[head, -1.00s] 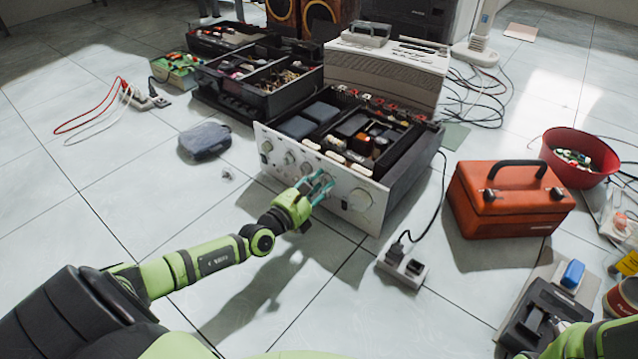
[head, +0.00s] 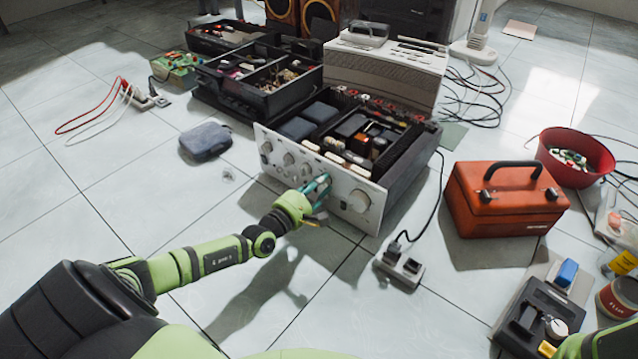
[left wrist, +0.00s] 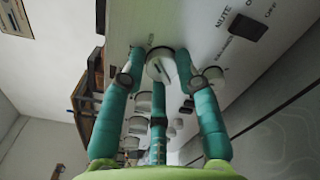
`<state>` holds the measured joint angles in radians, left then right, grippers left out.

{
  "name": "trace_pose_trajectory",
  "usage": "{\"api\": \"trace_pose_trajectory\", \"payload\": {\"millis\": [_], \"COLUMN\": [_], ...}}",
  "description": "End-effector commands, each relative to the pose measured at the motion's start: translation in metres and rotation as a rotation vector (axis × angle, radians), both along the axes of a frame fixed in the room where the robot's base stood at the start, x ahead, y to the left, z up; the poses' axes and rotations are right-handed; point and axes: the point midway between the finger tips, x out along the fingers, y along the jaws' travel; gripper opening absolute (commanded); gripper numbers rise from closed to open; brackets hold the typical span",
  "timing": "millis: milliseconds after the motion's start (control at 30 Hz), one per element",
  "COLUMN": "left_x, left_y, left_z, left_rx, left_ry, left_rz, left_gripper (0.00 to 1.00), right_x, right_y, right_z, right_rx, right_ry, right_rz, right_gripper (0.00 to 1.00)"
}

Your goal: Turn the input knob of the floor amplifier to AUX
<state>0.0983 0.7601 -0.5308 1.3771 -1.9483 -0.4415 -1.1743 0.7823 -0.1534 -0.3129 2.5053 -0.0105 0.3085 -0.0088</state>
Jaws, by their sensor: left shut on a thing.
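The amplifier (head: 372,218) sits on the floor with its lid off and its pale front panel facing me. A row of knobs and a large knob (head: 359,201) show on the panel. My left gripper (head: 320,184) is at the panel, just left of the large knob. In the left wrist view its teal fingers (left wrist: 160,75) are closed around a pale round knob (left wrist: 160,64) with a dark pointer line. I cannot read the markings around this knob. The fingers hide it in the head view. My right arm shows at the bottom right; its fingers are out of view.
A black MUTE switch (left wrist: 248,28) is beside the held knob. A red toolbox (head: 508,205) and a power strip (head: 401,268) stand right of the amplifier. Black parts trays (head: 262,98) are behind it. The floor in front and left is mostly clear.

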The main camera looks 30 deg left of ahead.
Motion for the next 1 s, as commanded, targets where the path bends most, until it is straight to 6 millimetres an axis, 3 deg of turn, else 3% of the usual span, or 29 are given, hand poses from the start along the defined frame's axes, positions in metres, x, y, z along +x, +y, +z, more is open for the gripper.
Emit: {"api": "trace_pose_trajectory", "payload": {"millis": [33,767,800,833,1000], "left_x": [0.0027,0.0023,0.0022,0.0021,0.0013], "left_y": [-0.0052,-0.0073,-0.0074,-0.0074,-0.0054], "left_z": [0.0069,0.0036,0.0035,0.0034,0.0018], "left_rx": [0.015,0.096,0.096,0.096,0.096], "left_ry": [-0.017,-0.018,-0.018,-0.018,-0.014], "left_rz": [-0.007,-0.011,-0.011,-0.011,-0.008], "left_gripper": [0.0,0.0,0.44,0.55,0.55], "right_x": [0.0014,0.0043,0.0043,0.0042,0.0041], "right_y": [0.0007,0.0018,0.0018,0.0019,0.0019], "right_z": [0.001,0.001,0.001,0.001,0.001], "right_rx": [-0.003,-0.008,-0.008,-0.008,-0.008], "right_ry": [0.005,0.017,0.016,0.016,0.016], "right_rz": [-0.002,-0.002,-0.002,-0.002,-0.002], "right_gripper": [0.4,0.4,0.4,0.4,0.4]}}
